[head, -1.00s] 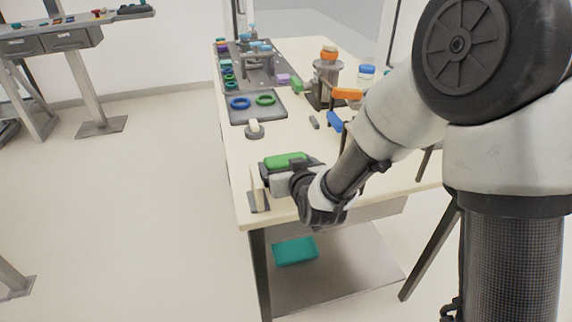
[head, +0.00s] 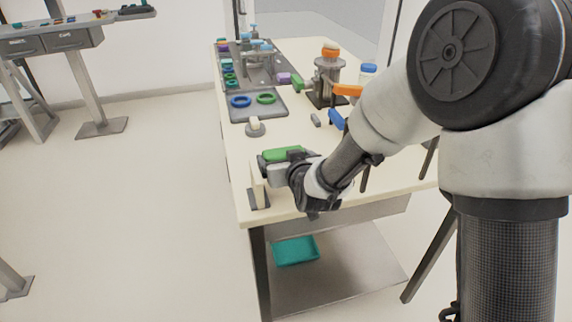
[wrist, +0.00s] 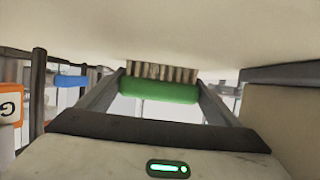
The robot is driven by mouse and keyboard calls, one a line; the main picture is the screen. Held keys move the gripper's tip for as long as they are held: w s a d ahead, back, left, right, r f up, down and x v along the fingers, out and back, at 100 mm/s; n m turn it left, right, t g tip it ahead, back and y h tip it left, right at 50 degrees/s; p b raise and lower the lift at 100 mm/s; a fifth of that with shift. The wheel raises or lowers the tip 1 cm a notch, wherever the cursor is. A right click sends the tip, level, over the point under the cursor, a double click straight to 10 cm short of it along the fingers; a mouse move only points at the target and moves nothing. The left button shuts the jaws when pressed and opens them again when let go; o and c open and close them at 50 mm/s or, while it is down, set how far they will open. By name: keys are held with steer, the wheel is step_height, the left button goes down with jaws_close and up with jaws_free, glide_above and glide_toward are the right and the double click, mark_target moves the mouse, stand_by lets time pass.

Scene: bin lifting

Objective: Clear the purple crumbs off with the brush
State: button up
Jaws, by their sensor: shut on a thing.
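The green brush (head: 283,154) is at the near end of the cream table. My gripper (head: 270,168) is shut on it. In the wrist view its green body (wrist: 160,92) lies between my two fingers, and its pale bristles (wrist: 162,71) point toward the cream table surface at the top of the picture. I cannot tell whether the bristles touch the table. I see no purple crumbs in either view; the brush and my gripper hide part of the tabletop.
An upright cream piece on a dark base (head: 258,199) stands by the table's near left corner, close to my gripper. Behind are a white-knobbed object (head: 255,126) and a grey tray (head: 255,112) with blue and green rings. A teal bin (head: 296,250) sits on the lower shelf.

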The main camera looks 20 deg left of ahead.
steer(key=shift+w+a+b, duration=0.35)
steer(key=shift+w+a, duration=0.3)
steer(key=shift+w, duration=0.4)
steer(key=shift+w+a+b, duration=0.35)
steer(key=shift+w+a, duration=0.35)
steer(key=shift+w, duration=0.4)
steer(key=shift+w+a+b, duration=0.35)
steer(key=shift+w+a, duration=0.3)
steer(key=shift+w, duration=0.4)
steer(key=shift+f, duration=0.1)
steer(key=shift+b, duration=0.45)
